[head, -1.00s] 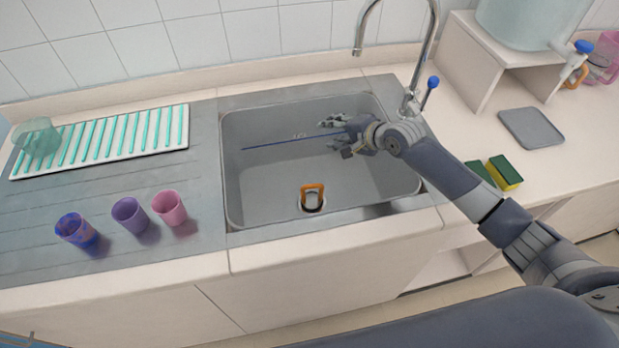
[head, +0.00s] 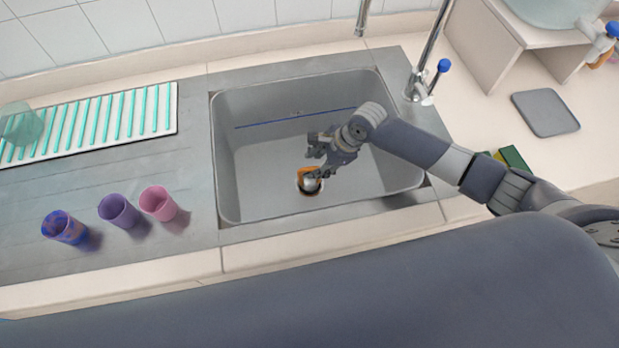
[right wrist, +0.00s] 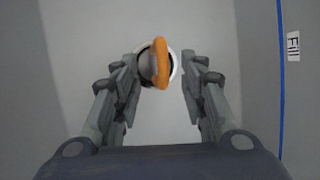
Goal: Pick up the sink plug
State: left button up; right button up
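The sink plug (head: 308,178) sits at the drain in the basin floor, with an orange ring handle standing up from it. In the right wrist view the orange handle (right wrist: 161,62) is ahead of and between the finger ends, nearer the left finger. My right gripper (head: 317,160) is down in the sink, right above and beside the plug, partly covering it. In the right wrist view my right gripper (right wrist: 160,82) has its fingers apart with nothing clamped. Contact with the handle cannot be told. My left gripper is not in view.
The grey sink basin (head: 250,165) has a blue line on its far wall. Three cups, blue (head: 65,228), purple (head: 118,211) and pink (head: 158,204), stand left of it. The tap (head: 430,60) rises behind the right rear corner. A sponge (head: 514,158) lies right.

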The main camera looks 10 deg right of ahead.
aim_at(312, 169)
jog(key=shift+d+x, duration=0.15)
jog(key=shift+x, duration=1.3)
jog(key=shift+d+x, duration=0.15)
jog(key=shift+x, duration=1.3)
grip_shut()
